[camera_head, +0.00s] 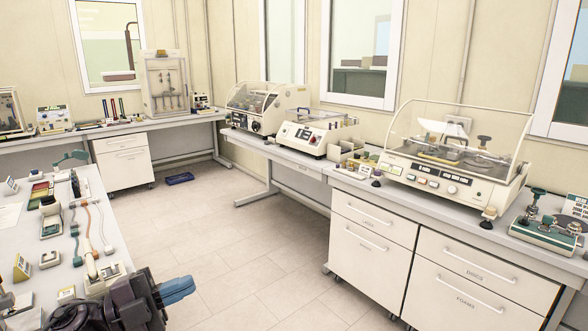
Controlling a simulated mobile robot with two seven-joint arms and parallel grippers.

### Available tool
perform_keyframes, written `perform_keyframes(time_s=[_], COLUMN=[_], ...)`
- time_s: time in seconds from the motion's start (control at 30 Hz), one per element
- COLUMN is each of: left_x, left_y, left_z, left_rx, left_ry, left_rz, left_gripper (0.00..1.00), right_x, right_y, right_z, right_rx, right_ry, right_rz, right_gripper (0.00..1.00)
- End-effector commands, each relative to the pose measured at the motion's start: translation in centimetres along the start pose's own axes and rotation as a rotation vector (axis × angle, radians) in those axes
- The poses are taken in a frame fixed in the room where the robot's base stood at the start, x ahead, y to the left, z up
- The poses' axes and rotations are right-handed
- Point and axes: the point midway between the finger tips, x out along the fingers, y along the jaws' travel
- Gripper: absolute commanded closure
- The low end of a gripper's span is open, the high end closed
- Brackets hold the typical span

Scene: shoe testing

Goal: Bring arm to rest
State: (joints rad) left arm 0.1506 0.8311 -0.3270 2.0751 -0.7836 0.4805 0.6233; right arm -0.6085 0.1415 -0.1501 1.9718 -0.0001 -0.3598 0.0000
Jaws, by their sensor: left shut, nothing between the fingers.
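My left gripper (176,290) is at the lower left of the head view. Its dark body comes in from the bottom edge and its blue fingers point right. The fingers are together with nothing between them. It is beside the right edge of the left bench (80,235), with the tiled floor behind the fingers. It hides part of the bench's near end. My right gripper is out of view.
The left bench bears small devices, cables and a white-based instrument (105,277) close to my gripper. A long bench with a clear-covered machine (450,170) and drawers (372,225) runs along the right. The floor (225,245) between is open; a blue tray (180,179) lies farther back.

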Motion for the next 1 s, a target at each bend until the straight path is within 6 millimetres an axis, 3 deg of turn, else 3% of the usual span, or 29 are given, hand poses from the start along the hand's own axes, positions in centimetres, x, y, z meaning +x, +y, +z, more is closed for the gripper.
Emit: perform_keyframes(time_s=[0.27, 0.47, 0.77, 1.0], left_x=[-2.5, -6.3, -13.2, -18.3], left_y=[-0.1, 2.0, 8.9, 16.4], left_z=[2.1, 4.0, 4.7, 1.6], left_rx=[-0.19, -0.359, -0.663, -0.952], left_ry=[-0.332, -0.631, -1.113, -1.485], left_rz=[-0.379, -0.555, -0.649, -0.568], left_gripper=[1.0, 1.0, 1.0, 1.0], right_x=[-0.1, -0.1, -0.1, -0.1], right_y=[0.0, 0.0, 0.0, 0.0], right_z=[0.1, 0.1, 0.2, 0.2], right_rx=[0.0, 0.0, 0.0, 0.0], right_ry=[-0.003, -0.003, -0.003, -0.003], right_rz=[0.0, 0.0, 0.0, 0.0], right_gripper=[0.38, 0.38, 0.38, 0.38])
